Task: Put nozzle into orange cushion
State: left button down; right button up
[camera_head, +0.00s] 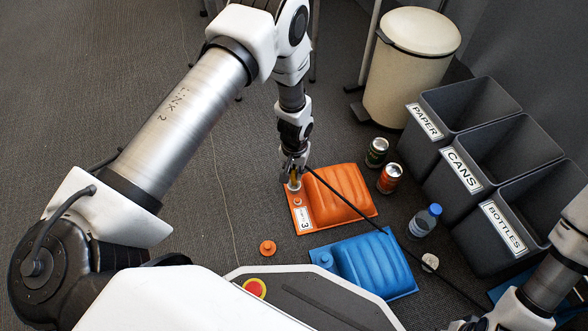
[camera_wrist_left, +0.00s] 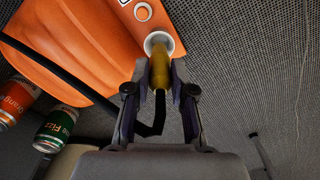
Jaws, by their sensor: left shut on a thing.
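The orange cushion (camera_head: 345,192) lies on the floor, with a label reading 3 and white-rimmed ports on its flat left strip. It fills the upper left of the left wrist view (camera_wrist_left: 80,50). My left gripper (camera_head: 293,172) is shut on the yellow-brown nozzle (camera_wrist_left: 160,68), over that strip. The nozzle points at a white-ringed port (camera_wrist_left: 173,46), and its front end overlaps the ring's opening. How deep it sits inside is hidden. A black hose (camera_head: 338,193) trails from the nozzle across the cushion. My right arm shows at lower right, but its gripper is out of view.
A blue cushion (camera_head: 372,266) lies nearer, and an orange cap (camera_head: 267,248) lies on the floor. A green can (camera_head: 377,152), an orange can (camera_head: 390,178) and a bottle (camera_head: 424,221) stand right, before the cans bin (camera_head: 462,172). Carpet left of the cushion is free.

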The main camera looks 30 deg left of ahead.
aim_at(294, 177)
pick_arm(q)
jog(key=shift+f+b, duration=0.65)
jog(key=shift+f, duration=0.9)
dwell(0.5)
jog(key=shift+c, duration=2.1)
grip_release()
notch_tip(294, 177, up, 4)
jog(key=p, duration=0.3)
jog(key=shift+f, duration=0.2)
notch_tip(294, 177, up, 5)
jog(key=p, duration=0.4)
jog(key=shift+f, duration=0.3)
